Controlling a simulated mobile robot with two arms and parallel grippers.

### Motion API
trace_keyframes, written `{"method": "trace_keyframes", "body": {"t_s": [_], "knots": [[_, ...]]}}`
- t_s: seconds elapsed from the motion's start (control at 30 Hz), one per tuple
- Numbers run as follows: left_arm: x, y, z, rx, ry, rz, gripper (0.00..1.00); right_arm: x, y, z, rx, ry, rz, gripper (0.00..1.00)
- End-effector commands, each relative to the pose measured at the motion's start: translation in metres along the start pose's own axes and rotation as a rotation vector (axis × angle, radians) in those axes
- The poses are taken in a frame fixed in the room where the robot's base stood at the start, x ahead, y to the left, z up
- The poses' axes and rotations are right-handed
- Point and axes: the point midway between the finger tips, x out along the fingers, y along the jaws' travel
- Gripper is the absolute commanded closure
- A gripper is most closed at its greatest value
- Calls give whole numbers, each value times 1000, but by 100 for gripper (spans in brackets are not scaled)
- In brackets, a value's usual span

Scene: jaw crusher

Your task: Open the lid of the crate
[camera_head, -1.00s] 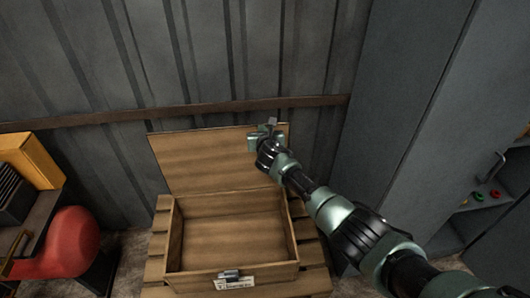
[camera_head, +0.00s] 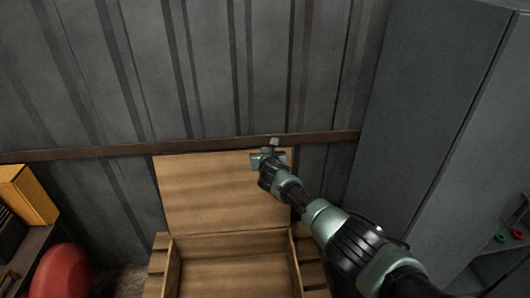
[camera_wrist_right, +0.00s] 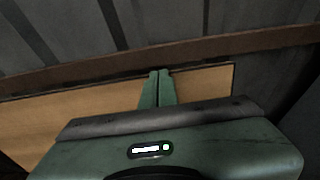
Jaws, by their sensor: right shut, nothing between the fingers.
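The wooden crate (camera_head: 232,246) stands low in the head view, its front cut off by the lower edge. Its lid (camera_head: 215,195) stands raised at the back, near the wall, and the part of the inside in view looks empty. My right gripper (camera_head: 268,154) is at the upper right corner of the lid, in front of its face. In the right wrist view the shut fingers (camera_wrist_right: 158,74) point at the lid's top edge, with the lid (camera_wrist_right: 205,82) on both sides of them. Nothing is between the fingers. My left gripper is not in view.
A brown rail (camera_head: 120,150) runs along the grey corrugated wall (camera_head: 230,70) behind the lid. A grey cabinet (camera_head: 420,130) stands to the right. A red rounded object (camera_head: 62,272) and a yellow box (camera_head: 28,194) are at the left. Slats (camera_head: 158,262) show beside the crate.

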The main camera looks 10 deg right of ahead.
Motion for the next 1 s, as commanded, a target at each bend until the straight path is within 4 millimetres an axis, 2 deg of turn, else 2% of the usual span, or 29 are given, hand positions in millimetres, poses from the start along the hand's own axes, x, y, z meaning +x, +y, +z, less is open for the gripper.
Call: {"method": "trace_keyframes", "body": {"t_s": [0.03,0.2,0.37,0.53,0.8,1.0], "knots": [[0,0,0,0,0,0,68,0,-1,12,-2,-17,2,100],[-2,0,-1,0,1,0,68,-1,-1,14,-1,-19,3,100],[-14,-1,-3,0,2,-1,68,-11,-1,16,-1,-19,2,100],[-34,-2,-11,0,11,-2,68,-33,-1,12,-2,-12,3,100],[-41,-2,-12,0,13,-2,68,-66,-1,5,-1,-9,1,100],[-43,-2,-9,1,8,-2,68,-81,0,3,0,-7,0,100]]}}
